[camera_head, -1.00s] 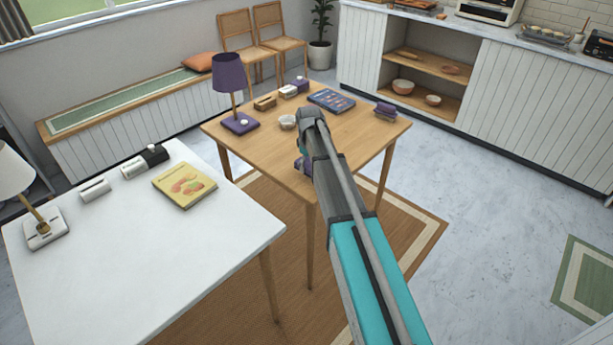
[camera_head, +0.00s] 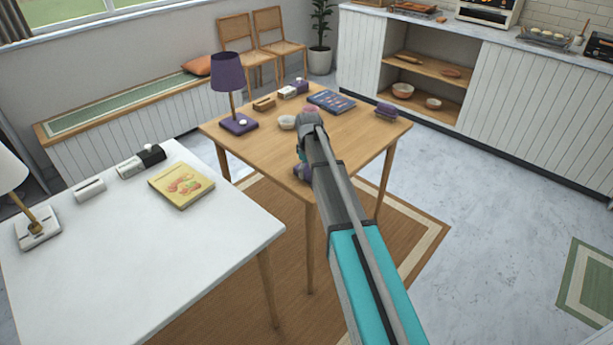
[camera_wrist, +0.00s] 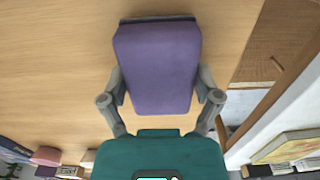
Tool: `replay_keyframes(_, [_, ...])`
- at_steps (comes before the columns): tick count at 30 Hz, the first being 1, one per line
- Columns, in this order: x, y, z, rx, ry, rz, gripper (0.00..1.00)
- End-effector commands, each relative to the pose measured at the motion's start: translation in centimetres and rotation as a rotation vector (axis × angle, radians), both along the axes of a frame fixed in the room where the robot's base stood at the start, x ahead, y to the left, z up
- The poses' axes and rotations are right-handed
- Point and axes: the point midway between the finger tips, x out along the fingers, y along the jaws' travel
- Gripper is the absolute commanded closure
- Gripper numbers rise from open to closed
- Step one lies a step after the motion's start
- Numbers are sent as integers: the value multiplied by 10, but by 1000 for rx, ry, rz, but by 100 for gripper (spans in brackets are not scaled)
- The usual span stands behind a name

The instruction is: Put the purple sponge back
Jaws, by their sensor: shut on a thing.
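The purple sponge (camera_wrist: 158,65) fills the middle of the wrist view, with a darker band along its far edge. My gripper (camera_wrist: 160,85) is shut on it, with one grey finger against each side. Wood tabletop shows behind the sponge; whether it touches the table I cannot tell. In the head view my arm reaches over the wooden table (camera_head: 265,152) and hides much of the gripper area. A small purple patch (camera_head: 302,172) shows left of my arm, near the table's front edge.
A purple lamp (camera_head: 233,95), a small bowl (camera_head: 287,122), a blue book (camera_head: 331,101) and a purple stack (camera_head: 387,110) stand on the wooden table. The white table (camera_head: 130,250) at left bears a yellow book (camera_head: 181,186). The wooden table's right front is clear.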

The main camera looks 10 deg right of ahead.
Motion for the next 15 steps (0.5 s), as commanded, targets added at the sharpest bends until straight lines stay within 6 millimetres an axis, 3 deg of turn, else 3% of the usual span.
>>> replay_keyframes(15, [0,0,-6,0,0,1,57])
